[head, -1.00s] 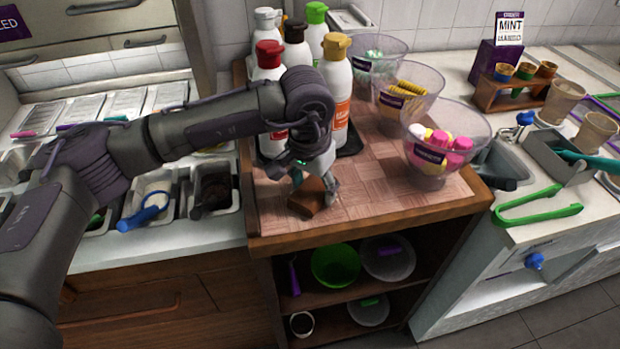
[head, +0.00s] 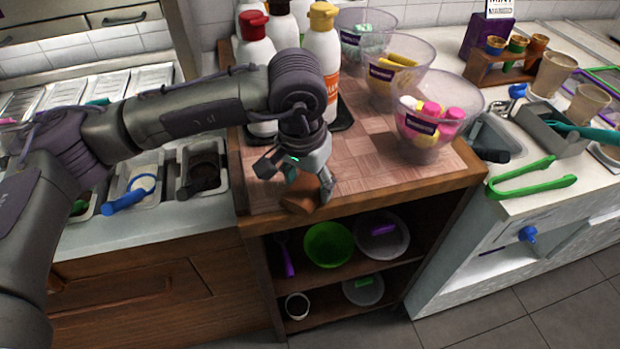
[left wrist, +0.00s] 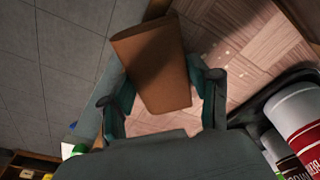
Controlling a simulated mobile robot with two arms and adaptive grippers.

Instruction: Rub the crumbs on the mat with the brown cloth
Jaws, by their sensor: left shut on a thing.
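The brown cloth (head: 300,195) is held by my left gripper (head: 297,180) at the front left of the mat, near the counter's front edge. In the left wrist view the cloth (left wrist: 155,65) is a folded brown block between the two fingers of the gripper (left wrist: 160,90), which are shut on it. The mat (head: 380,155) is pinkish with a wood-like checker pattern. A few pale specks that look like crumbs (left wrist: 228,48) lie on the mat beside the cloth in the left wrist view. The mat under the cloth is hidden. My right gripper is not in view.
Sauce bottles (head: 322,60) stand on a dark tray behind my left gripper. Clear bowls of toppings (head: 435,115) stand along the mat's right side. Left of the mat are sunken bins (head: 203,170). Green tongs (head: 530,180) lie on the right counter. The mat's front middle is clear.

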